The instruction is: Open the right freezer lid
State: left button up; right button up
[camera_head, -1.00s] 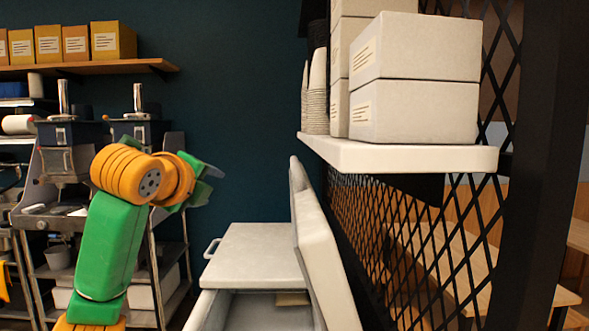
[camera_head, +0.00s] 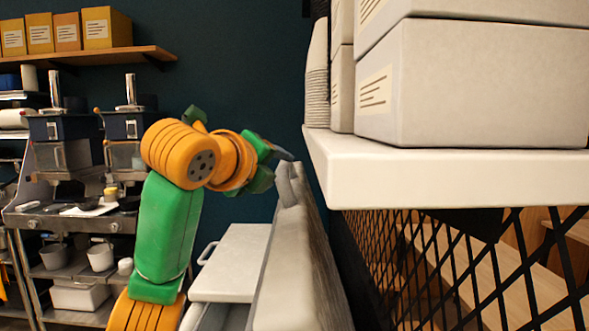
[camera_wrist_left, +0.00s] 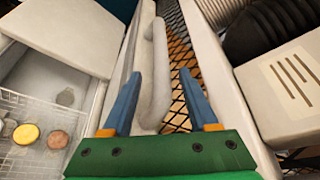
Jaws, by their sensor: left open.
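The right freezer lid (camera_head: 303,255) is a white panel that stands raised, with a pale bar handle (camera_head: 284,183) on its upper edge. The handle also shows in the left wrist view (camera_wrist_left: 156,75), running between the fingertips. My left gripper (camera_head: 282,156) is at the top of the lid beside the handle. In the left wrist view my left gripper (camera_wrist_left: 158,90) is open, its blue fingers on either side of the handle; I cannot tell whether they touch it. The other freezer lid (camera_head: 232,265) lies flat and closed to the left. My right gripper is out of view.
A white shelf (camera_head: 450,180) with boxes (camera_head: 470,85) and stacked cups (camera_head: 317,75) juts out at the right, close to the lid. Black metal mesh (camera_head: 480,270) stands below it. The freezer's open interior (camera_wrist_left: 50,80) holds a wire basket with round tubs.

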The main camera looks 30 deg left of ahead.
pick_arm(q)
jog(key=shift+w+a+p, duration=0.25)
jog(key=shift+w+p, duration=0.9)
jog(key=shift+p, duration=0.1)
jog(key=x, duration=0.3)
jog(key=shift+s+f, duration=0.1)
jog(key=shift+f, duration=0.2)
grip_shut()
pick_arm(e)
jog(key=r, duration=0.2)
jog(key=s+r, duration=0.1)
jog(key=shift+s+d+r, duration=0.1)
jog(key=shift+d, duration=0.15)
